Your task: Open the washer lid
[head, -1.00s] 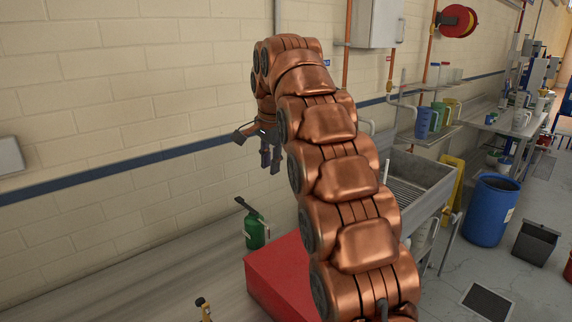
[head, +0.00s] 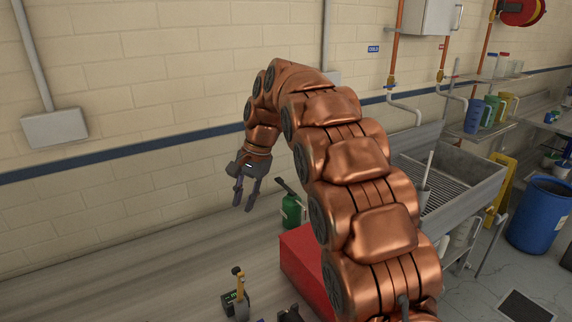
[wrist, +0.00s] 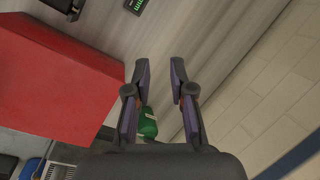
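I cannot pick out a washer lid in either view. My gripper (head: 244,206) hangs in front of the tiled wall, above the grey worktop, with its fingers pointing down. In the wrist view my gripper (wrist: 160,64) has its two fingers apart, with nothing between the tips, so it is open and empty. My copper-coloured arm hides part of the middle of the head view.
A green can (head: 292,212) stands right of my gripper, beside a red box (head: 302,262). A small yellow-handled tool (head: 240,298) is at the front. A steel sink (head: 455,190) and a blue barrel (head: 540,215) are at right. The worktop (head: 130,260) is clear at left.

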